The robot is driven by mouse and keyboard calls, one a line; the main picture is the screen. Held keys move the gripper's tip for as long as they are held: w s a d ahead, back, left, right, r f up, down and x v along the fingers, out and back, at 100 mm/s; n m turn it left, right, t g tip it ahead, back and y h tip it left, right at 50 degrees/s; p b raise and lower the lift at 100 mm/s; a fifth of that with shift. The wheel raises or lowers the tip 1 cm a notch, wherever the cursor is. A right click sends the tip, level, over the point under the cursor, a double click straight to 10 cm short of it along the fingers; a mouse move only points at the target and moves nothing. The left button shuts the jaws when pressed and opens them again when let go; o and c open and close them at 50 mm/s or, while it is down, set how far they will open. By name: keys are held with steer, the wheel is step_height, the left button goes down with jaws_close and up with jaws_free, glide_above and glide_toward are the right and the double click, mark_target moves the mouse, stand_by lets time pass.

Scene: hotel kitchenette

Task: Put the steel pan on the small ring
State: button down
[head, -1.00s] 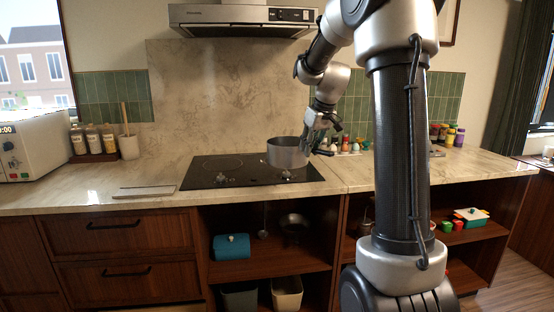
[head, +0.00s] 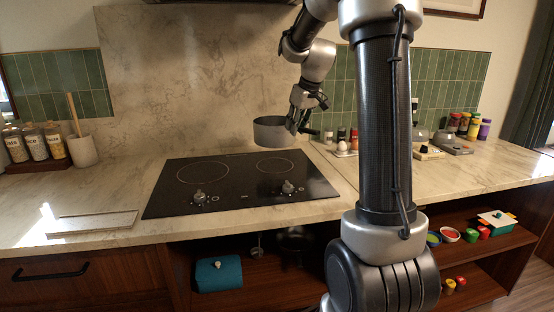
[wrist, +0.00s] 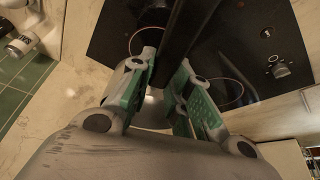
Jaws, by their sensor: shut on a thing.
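The steel pan (head: 270,132) is in the air above the back right part of the black cooktop (head: 232,190) in the head view, and looks about level. The small ring (head: 275,166) is the right one of two and shows clear, below the pan in the picture. My gripper (head: 298,122) is at the pan's right side, shut on its handle. In the wrist view my gripper's green fingers (wrist: 160,88) close on the dark handle (wrist: 190,30). The pan's body is mostly hidden there.
The large ring (head: 203,173) is bare on the left. Two knobs (head: 288,187) stand at the cooktop's front. An egg cup (head: 342,147) and small bottles stand right of the cooktop. A light board (head: 92,222) lies at the left; jars (head: 36,147) stand behind it.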

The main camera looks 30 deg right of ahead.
mark_target(304, 128)
step_height(304, 128, down, 10)
steer(key=shift+r, duration=0.2)
steer(key=c, duration=1.3)
jaws_free()
steer(key=shift+r, duration=0.1)
steer(key=v, duration=1.1)
steer(key=shift+r, duration=0.2)
steer(key=s+a+r, duration=0.3)
steer(key=s+a, duration=0.5)
steer(key=s, duration=0.3)
steer(key=shift+m, duration=0.7)
steer(key=s+a+f, duration=0.1)
steer(key=s, duration=0.4)
steer(key=s+a+f, duration=0.1)
steer(key=s, duration=0.5)
steer(key=s+a+f, duration=0.2)
steer(key=s, duration=0.3)
steer(key=shift+s, duration=0.35)
